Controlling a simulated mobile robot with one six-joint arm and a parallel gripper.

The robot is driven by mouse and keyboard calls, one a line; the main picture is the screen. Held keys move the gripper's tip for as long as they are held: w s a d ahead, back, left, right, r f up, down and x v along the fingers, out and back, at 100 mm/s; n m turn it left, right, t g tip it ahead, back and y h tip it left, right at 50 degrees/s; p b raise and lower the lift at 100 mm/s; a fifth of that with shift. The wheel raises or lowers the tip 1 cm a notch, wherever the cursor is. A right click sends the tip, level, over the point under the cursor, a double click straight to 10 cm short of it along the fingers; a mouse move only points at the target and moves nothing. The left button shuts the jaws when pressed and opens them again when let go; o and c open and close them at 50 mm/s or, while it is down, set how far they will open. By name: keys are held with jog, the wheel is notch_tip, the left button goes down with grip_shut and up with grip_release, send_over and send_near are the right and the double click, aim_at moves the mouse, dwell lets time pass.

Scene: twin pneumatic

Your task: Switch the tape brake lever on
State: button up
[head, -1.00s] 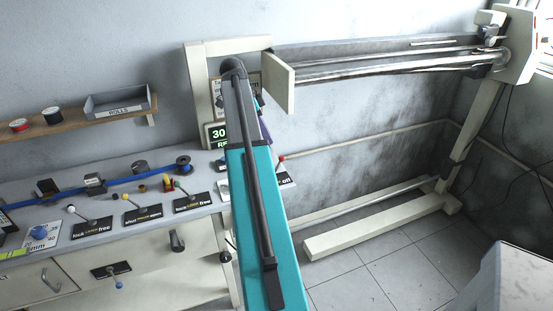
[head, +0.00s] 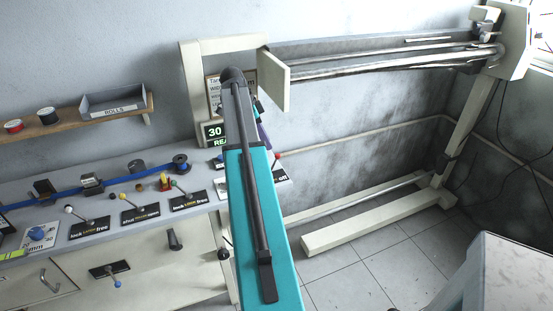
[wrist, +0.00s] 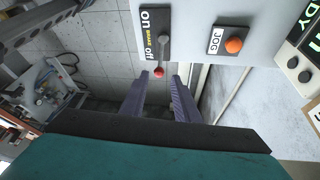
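The tape brake lever has a red knob (wrist: 159,72) on a black plate marked on, BRAKE, off (wrist: 156,35). In the wrist view the knob lies at the off end of the plate. My gripper (wrist: 160,77) is open, its two purple fingers apart, with the knob showing between their tips. I cannot tell how deep the knob sits between them or whether they touch it. In the head view the red knob (head: 277,156) and part of its plate (head: 281,175) show just right of my teal arm, which hides most of my gripper.
An orange JOG button (wrist: 234,46) sits beside the brake plate. Other levers, marked lock free (head: 91,226) and shut open (head: 140,214), stand along the bench to the left. A pale frame with rollers (head: 390,62) stands behind.

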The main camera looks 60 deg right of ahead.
aim_at(276, 158)
jog(key=shift+p+x, duration=1.4)
jog(key=shift+x, duration=3.65)
jog(key=shift+c, duration=0.5)
jog(key=shift+a, duration=0.1)
grip_shut()
